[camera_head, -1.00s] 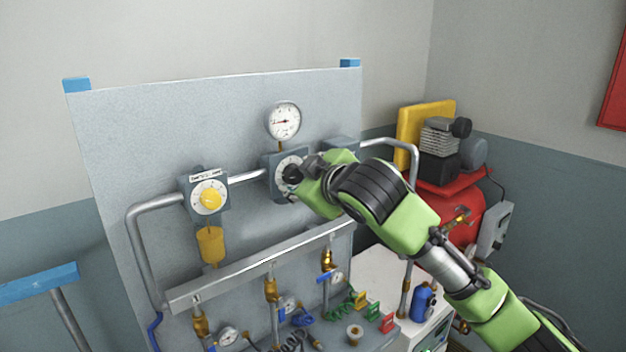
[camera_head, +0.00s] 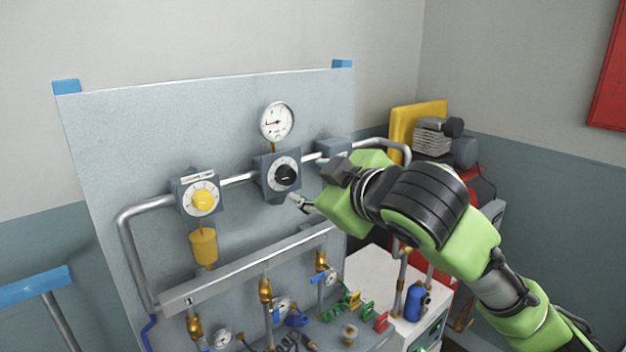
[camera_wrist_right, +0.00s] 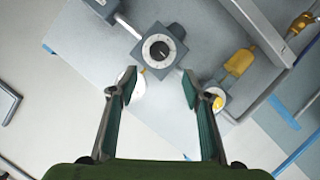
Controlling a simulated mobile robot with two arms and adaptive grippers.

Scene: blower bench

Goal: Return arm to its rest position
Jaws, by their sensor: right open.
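My right arm is green and black and comes in from the lower right in the head view. Its gripper (camera_head: 303,204) is in front of the panel, just right of and below the black knob (camera_head: 286,175), and apart from it. In the right wrist view the two fingers (camera_wrist_right: 160,95) are spread wide with nothing between them. The black knob (camera_wrist_right: 159,51) with its white dial shows beyond the fingertips. My left gripper does not show.
The upright grey panel (camera_head: 110,130) carries a yellow knob (camera_head: 203,202), a pressure gauge (camera_head: 277,122) and pipes. Below is a manifold bar (camera_head: 235,270) with brass valves and coiled hoses. A red compressor (camera_head: 470,190) stands behind my arm. Wall space above is free.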

